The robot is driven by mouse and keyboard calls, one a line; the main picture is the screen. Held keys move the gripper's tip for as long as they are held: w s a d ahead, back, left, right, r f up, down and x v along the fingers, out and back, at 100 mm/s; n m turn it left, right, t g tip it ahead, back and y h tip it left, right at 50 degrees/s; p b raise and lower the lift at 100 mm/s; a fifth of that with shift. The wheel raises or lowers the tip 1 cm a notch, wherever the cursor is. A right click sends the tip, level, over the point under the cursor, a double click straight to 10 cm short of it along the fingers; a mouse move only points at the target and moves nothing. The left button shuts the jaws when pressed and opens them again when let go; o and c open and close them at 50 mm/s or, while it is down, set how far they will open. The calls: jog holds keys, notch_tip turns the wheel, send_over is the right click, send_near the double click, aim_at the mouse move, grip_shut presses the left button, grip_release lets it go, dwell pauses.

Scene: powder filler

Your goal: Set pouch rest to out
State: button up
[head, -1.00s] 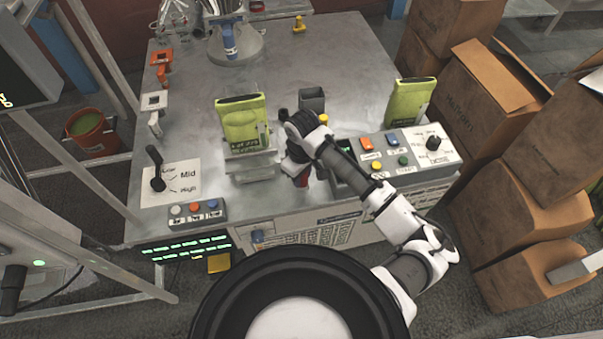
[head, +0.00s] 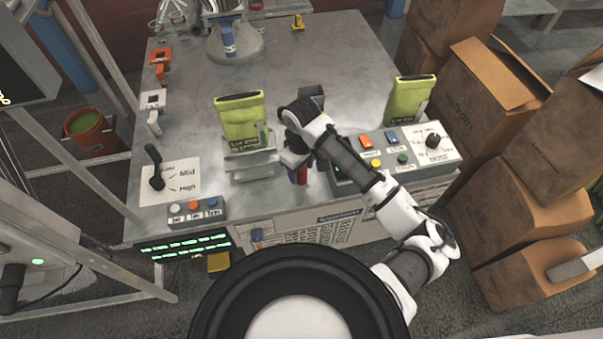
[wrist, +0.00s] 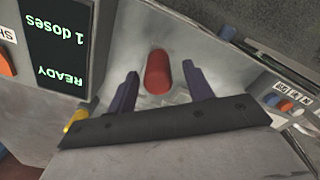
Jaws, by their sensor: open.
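A red knob or handle (head: 302,175) stands at the front of the steel table, right of the metal pouch holder (head: 252,165) with a green pouch (head: 241,118) upright in it. I cannot tell for sure which part is the pouch rest. My gripper (head: 297,163) points down over the red handle and partly hides it in the head view. In the wrist view the red handle (wrist: 157,72) lies between the two spread dark fingers of my gripper (wrist: 161,76), with a gap on each side. The handle's base is hard to make out.
A button panel (head: 400,150) with a second green pouch (head: 408,98) behind it is on the right. A lever on a Mid/High plate (head: 172,182) and a small button box (head: 192,212) are on the left. In the wrist view a display (wrist: 62,40) reads READY, 1 doses.

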notch_tip(320, 180, up, 11)
jog(key=shift+f+b, duration=0.2)
jog(key=shift+b, duration=0.1)
dwell(0.4)
